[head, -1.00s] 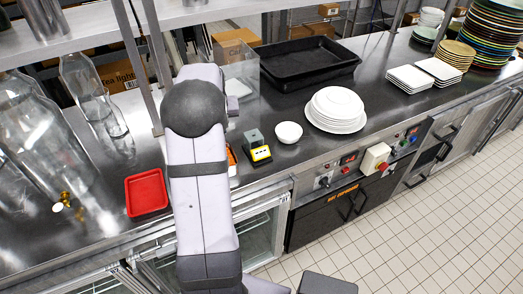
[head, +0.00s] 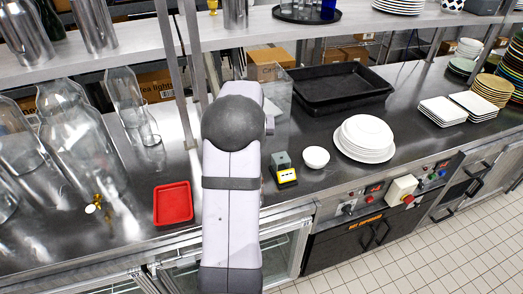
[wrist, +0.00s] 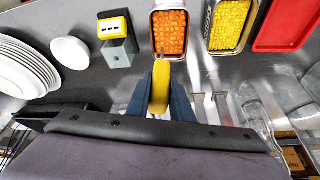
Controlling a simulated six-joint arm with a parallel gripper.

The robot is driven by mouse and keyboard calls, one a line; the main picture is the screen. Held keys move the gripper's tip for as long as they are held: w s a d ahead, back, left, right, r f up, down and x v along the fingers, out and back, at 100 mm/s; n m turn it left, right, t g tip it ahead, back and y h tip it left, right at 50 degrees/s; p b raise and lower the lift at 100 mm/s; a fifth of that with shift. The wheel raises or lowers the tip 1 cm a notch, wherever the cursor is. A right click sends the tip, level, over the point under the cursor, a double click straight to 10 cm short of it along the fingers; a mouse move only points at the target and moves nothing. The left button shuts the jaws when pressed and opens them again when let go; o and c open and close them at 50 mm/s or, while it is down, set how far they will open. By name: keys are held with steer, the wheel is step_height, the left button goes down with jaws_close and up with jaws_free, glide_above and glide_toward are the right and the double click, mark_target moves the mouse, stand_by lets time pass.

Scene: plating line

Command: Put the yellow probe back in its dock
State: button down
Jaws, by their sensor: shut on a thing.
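The yellow probe (wrist: 160,88) is between the two dark blue fingers of my gripper (wrist: 161,95) in the wrist view. My gripper is shut on it. The probe's thin tip points up the picture and overlaps the near rim of the orange-filled container; I cannot tell whether they touch. A small yellow and black unit with a grey block, which looks like the dock (wrist: 115,27), stands to the upper left of the gripper, apart from it. In the head view the dock (head: 287,176) is just right of my arm, which hides the gripper and probe.
Metal containers of orange bits (wrist: 170,32) and yellow bits (wrist: 229,24) and a red tray (wrist: 287,25) lie beyond and right of the gripper. A white bowl (wrist: 70,51) and stacked plates (wrist: 22,68) are left.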

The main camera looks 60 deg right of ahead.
steer(key=s+d+r+m+g+p, duration=0.1)
steer(key=s+d+m, duration=0.2)
steer(key=d, duration=0.2)
steer(key=s+d+r+m+g+p, duration=0.1)
steer(key=s+d+r+m+p, duration=0.1)
steer(key=d, duration=0.4)
steer(key=shift+s+m+h, duration=0.3)
steer(key=shift+s+m, duration=0.2)
steer(key=shift+s, duration=0.2)
steer(key=shift+d+f, duration=0.1)
steer(key=shift+f, duration=0.2)
steer(key=shift+f+b, duration=3.85)
steer(key=shift+f, duration=1.6)
